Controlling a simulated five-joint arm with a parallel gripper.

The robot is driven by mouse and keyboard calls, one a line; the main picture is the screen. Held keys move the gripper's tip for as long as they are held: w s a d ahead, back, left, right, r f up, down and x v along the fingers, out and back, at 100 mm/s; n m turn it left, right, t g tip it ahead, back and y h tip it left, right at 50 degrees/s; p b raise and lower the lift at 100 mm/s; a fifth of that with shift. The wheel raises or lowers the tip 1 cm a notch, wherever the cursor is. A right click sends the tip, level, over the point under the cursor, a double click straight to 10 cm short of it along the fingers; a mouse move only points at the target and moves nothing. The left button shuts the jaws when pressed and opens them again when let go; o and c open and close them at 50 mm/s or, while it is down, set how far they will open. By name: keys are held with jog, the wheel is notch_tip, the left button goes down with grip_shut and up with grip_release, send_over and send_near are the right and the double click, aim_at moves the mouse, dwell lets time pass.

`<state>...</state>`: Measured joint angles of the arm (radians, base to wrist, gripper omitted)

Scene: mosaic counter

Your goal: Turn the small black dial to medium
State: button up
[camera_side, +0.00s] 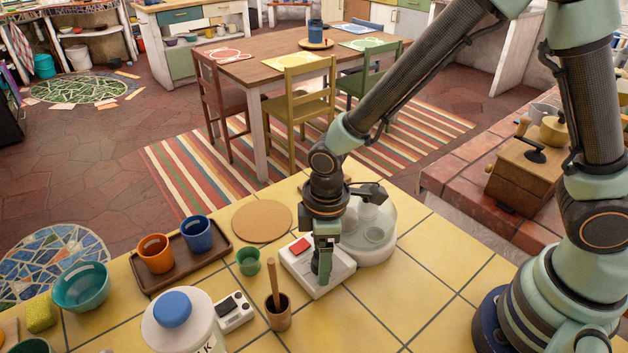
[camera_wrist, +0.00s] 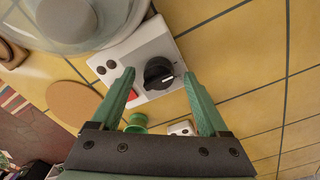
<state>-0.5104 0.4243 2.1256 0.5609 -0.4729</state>
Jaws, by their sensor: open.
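The small black dial (camera_wrist: 159,73) sits on a white appliance base and carries a white pointer line. In the side view my gripper (camera_side: 322,268) points down over the white base (camera_side: 299,268) and hides the dial. A red switch (camera_side: 300,246) is on the same base. The setting marks around the dial are too small to read.
A green cup (camera_side: 248,261), a wooden cup (camera_side: 278,312) with a stick and a small white device (camera_side: 235,311) stand to the left. A round cork mat (camera_side: 262,221) lies behind. The tiles to the right are clear.

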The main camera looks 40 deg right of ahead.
grip_shut()
jog(key=shift+s, duration=0.1)
jog(key=m, duration=0.4)
jog(key=shift+a+m, duration=0.1)
jog(key=shift+m, duration=0.2)
jog(key=m, duration=0.5)
jog(key=shift+g, duration=0.4)
jog(key=m, duration=0.5)
jog(key=shift+m, duration=0.4)
jog(key=m, duration=0.4)
jog(key=shift+w, duration=0.25)
jog(key=shift+r+m, duration=0.1)
jog(key=shift+m, duration=0.2)
